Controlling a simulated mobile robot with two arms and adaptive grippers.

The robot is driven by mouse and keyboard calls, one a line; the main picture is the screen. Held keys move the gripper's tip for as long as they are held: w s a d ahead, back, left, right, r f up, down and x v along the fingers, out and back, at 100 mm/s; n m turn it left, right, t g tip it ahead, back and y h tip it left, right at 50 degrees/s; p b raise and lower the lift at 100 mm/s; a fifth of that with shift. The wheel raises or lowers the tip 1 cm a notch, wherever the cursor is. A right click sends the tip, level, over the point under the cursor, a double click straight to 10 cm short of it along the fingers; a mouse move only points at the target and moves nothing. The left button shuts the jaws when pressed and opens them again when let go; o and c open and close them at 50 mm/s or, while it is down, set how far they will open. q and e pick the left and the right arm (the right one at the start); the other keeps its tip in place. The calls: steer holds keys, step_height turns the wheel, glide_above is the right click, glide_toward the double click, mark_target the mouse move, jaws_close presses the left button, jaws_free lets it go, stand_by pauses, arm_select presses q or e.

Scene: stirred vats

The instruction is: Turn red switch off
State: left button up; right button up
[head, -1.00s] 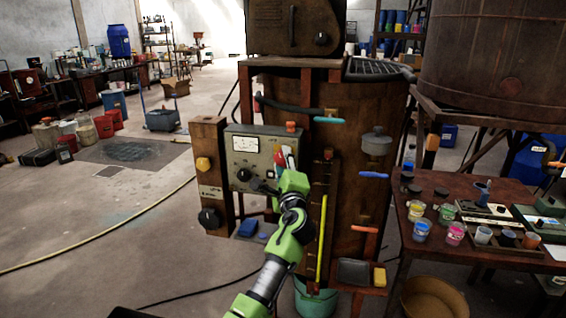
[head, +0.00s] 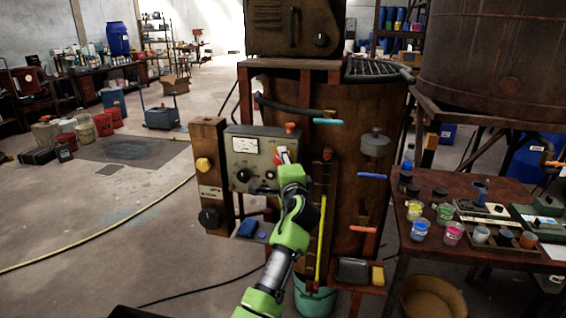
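The red switch (head: 281,154) is a small red lever with a pale part beside it, on the right side of the grey control panel (head: 244,144). My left gripper (head: 284,170) is in front of the panel's right part, just below the switch. The green wrist covers the panel's lower right corner. The fingers are mostly hidden by the wrist, so I cannot tell whether they are open or touch the switch. My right gripper is out of view.
A red-orange knob (head: 290,128) sits atop the panel. A wooden post with a yellow button (head: 203,165) and a black dial (head: 209,217) stands left. A yellow bar (head: 321,240) and blue handle (head: 372,176) are right. A table (head: 398,255) with paint pots is farther right.

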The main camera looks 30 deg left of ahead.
arm_select(q)
steer(key=o, duration=1.1)
steer(key=shift+s, duration=0.1)
steer(key=v, duration=1.2)
steer(key=shift+f, duration=0.1)
